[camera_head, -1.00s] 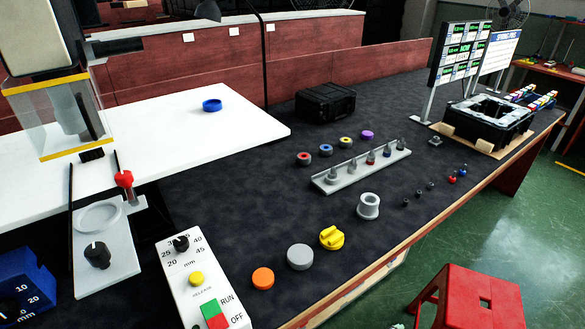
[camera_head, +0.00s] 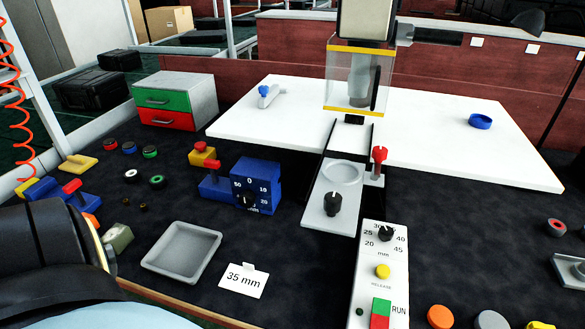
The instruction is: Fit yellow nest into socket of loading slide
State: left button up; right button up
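The loading slide (camera_head: 318,214) is a light grey plate below the press, near the middle of the view. Its round socket (camera_head: 343,174) looks empty, and a black knob (camera_head: 333,203) stands on the plate in front of it. A yellow piece (camera_head: 541,325), which looks like the yellow nest, is cut off by the bottom edge at the right. It lies on the dark table beside a grey disc (camera_head: 491,320) and an orange disc (camera_head: 440,317). Neither gripper is in view; only a dark arm part of mine shows at the lower left.
The press with its clear guard (camera_head: 357,82) stands behind the slide. A red-knobbed lever (camera_head: 379,160) is at the slide's right, a control panel (camera_head: 381,275) in front. A blue dial block (camera_head: 255,186), grey tray (camera_head: 182,250) and 35 mm card (camera_head: 244,281) are left.

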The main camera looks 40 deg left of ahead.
aim_at(333, 207)
jog(key=u, duration=1.05)
jog(key=k, duration=0.3)
